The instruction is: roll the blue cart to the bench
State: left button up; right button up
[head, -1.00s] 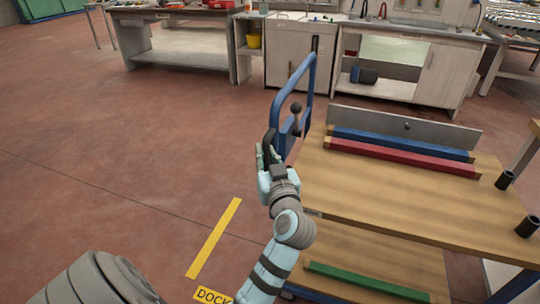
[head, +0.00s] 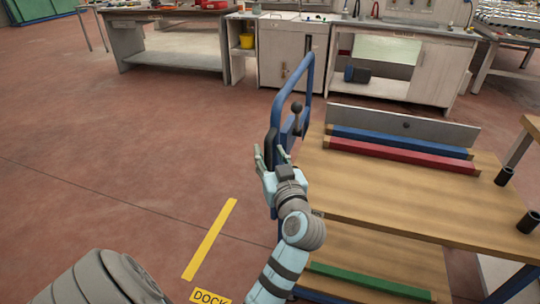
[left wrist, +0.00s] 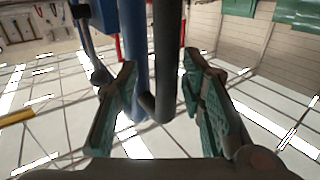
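The blue cart has wooden decks (head: 400,200) and a blue tube handle frame (head: 308,75) with a black grip (head: 271,145) on its near left side. It stands at the right of the head view. My left gripper (head: 270,157) is at the lower end of the grip. In the left wrist view its fingers (left wrist: 163,100) are apart, with the black grip (left wrist: 168,60) and a blue tube (left wrist: 135,50) between them; contact cannot be told. A bench (head: 170,30) stands at the back, far from the cart. My right gripper is not in view.
A yellow floor line (head: 210,240) and a DOCK label (head: 210,296) lie left of the cart. Cabinets with a sink (head: 290,50) stand behind it. A lever with a dark knob (head: 297,108) is on the handle frame. The red floor at left is clear.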

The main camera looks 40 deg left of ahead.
aim_at(270, 138)
pick_arm(q)
jog(key=shift+a+r, duration=0.1)
jog(key=shift+r, duration=0.15)
notch_tip(270, 138, up, 9)
jog(key=shift+r, duration=0.1)
jog(key=shift+s+r, duration=0.1)
jog(key=shift+r, duration=0.25)
jog(key=shift+f, duration=0.1)
jog(key=shift+f, duration=0.1)
